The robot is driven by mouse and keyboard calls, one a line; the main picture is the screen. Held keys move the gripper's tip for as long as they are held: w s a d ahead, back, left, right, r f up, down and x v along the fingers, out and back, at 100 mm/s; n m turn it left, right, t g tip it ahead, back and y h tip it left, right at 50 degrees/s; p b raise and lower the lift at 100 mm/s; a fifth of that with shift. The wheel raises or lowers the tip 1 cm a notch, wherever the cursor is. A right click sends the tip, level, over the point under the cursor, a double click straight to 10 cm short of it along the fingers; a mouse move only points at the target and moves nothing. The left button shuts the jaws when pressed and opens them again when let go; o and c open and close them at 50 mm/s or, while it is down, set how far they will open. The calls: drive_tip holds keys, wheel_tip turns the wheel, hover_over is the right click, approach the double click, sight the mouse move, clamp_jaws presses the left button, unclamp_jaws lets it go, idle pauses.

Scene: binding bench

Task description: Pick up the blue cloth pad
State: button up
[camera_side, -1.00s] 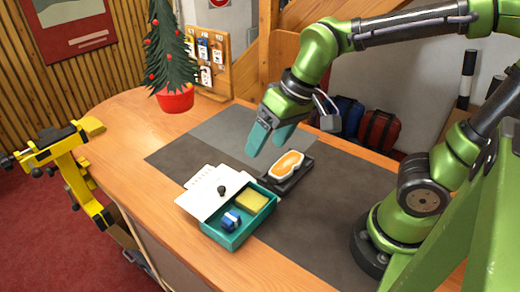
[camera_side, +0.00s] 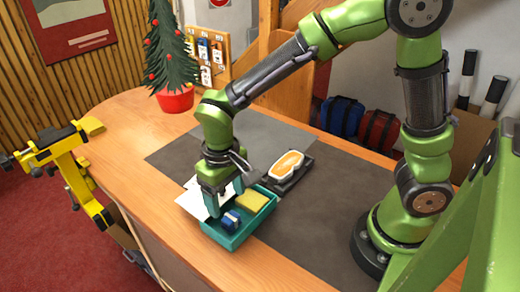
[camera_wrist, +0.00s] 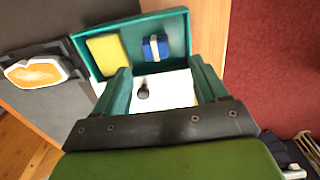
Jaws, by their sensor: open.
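The blue cloth pad (camera_side: 231,220), a small blue block with a pale band, lies in the near-left part of a teal tray (camera_side: 239,238). The pad also shows in the wrist view (camera_wrist: 163,47), inside the tray (camera_wrist: 187,30). My gripper (camera_side: 226,201) points down over the tray's left edge. Its two teal fingers are apart, with nothing held between them. In the wrist view my gripper (camera_wrist: 160,68) has its fingertips just short of the pad, which lies ahead of the gap.
A yellow pad (camera_side: 250,201) shares the tray. A white sheet (camera_side: 188,203) lies partly under my gripper; a black knob (camera_wrist: 142,92) stands on it. An orange-and-white item (camera_side: 288,165) sits on a dark base to the right. The grey mat's right part is clear.

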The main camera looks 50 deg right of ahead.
sight(231, 217)
wheel_tip(231, 217, down, 3)
drive_tip(key=shift+r, duration=0.15)
drive_tip(key=f, duration=0.5)
drive_tip(key=shift+w+d, duration=0.1)
drive_tip(key=shift+d, duration=0.3)
